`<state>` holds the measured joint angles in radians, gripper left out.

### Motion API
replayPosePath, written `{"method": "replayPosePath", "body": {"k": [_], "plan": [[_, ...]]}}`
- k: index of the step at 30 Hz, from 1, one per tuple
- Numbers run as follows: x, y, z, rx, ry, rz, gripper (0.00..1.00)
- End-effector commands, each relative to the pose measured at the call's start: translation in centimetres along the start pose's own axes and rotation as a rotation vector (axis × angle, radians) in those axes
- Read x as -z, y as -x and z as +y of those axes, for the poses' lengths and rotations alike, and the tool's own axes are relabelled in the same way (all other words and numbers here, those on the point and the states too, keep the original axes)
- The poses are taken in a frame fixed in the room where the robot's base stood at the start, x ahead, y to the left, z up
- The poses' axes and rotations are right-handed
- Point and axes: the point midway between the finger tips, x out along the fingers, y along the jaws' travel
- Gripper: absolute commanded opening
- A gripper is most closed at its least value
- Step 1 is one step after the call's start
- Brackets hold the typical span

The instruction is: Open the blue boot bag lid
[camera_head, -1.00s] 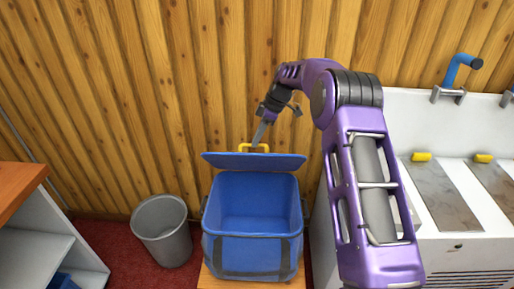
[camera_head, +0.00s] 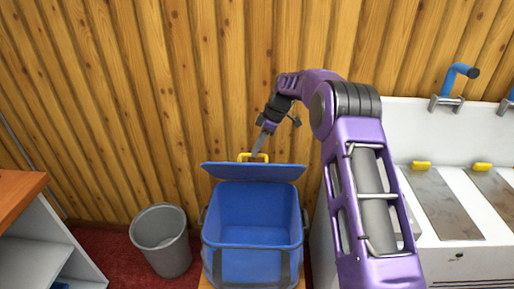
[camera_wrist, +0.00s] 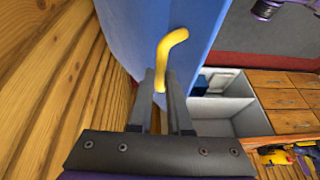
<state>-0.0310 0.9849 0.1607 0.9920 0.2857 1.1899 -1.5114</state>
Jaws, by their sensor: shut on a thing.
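The blue boot bag (camera_head: 252,262) stands on a wooden surface with its top open and its empty-looking inside showing. Its blue lid (camera_head: 225,171) is raised at the back, close to the wooden wall. The lid's yellow handle (camera_head: 246,157) sticks up behind the lid. My gripper (camera_head: 254,157) reaches down to the handle from above right. In the wrist view, the handle (camera_wrist: 172,45) runs down between the two grey fingers (camera_wrist: 161,95), which are shut on it, and the blue lid (camera_wrist: 140,25) fills the area behind.
A grey bin (camera_head: 160,240) stands left of the bag on red carpet. A shelf unit (camera_head: 35,245) is at far left. A white unit with metal plates and blue taps (camera_head: 455,75) is at right. The wooden wall (camera_head: 130,90) is close behind the lid.

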Motion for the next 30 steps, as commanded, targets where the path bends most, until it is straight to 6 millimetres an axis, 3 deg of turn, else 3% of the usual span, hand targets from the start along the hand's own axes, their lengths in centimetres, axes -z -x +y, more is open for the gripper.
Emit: {"method": "replayPosePath", "body": {"k": [7,8,13,30], "plan": [[0.06,-0.18,-0.04,0.002,0.0,0.001,0.0],[0.06,-0.18,-0.04,0.002,0.0,0.001,0.18],[0.05,-0.13,-0.03,0.001,0.0,0.001,0.47],[0.89,0.59,-0.31,0.0,-0.002,0.001,0.47]]}}
